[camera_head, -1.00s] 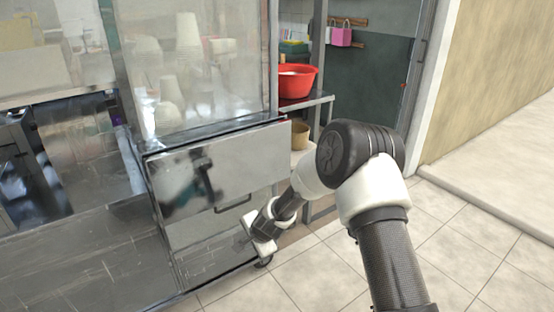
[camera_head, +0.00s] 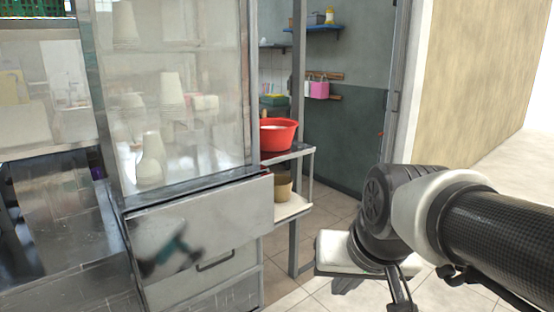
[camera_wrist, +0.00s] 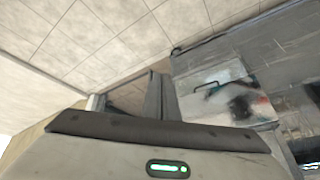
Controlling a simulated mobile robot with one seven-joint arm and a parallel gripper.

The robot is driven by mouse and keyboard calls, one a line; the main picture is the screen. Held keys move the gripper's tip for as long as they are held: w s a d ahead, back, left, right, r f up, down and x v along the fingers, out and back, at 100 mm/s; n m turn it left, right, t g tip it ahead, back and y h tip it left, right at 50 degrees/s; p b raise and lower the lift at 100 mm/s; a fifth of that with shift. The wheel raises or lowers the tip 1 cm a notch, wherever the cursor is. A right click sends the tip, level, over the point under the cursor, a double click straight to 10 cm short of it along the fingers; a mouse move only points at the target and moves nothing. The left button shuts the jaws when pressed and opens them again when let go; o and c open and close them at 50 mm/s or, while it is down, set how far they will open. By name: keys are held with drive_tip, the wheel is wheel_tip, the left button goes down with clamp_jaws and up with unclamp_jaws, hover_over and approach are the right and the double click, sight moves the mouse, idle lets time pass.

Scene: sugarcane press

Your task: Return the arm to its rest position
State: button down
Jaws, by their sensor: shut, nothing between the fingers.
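My arm reaches in from the right edge in the head view, with its dark elbow joint in front of the floor. My gripper (camera_head: 345,286) hangs at the end of the arm, below a white wrist block, right of the steel cabinet and over the tiles. It is shut and holds nothing. Its fingers are small and partly hidden in this view. In the wrist view, the pale gripper housing with a green light fills the lower part, and the cabinet and floor lie beyond it.
The steel cabinet (camera_head: 199,222) with a handled drawer front stands left of my gripper. Behind is a steel rack (camera_head: 303,206) with a red basin (camera_head: 276,136) on top. A door frame and beige wall (camera_head: 468,85) stand to the right. Tiled floor is open around the gripper.

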drive_tip(key=s+d+r+p, duration=0.2)
drive_tip(key=s+d, duration=0.1)
drive_tip(key=s, duration=0.4)
wheel_tip(320, 180, up, 24)
drive_tip(key=p, duration=2.4)
drive_tip(key=shift+d+r+n+h, duration=0.2)
drive_tip(key=shift+n+h, duration=0.1)
drive_tip(key=shift+h, duration=0.1)
drive_tip(key=shift+w, duration=0.1)
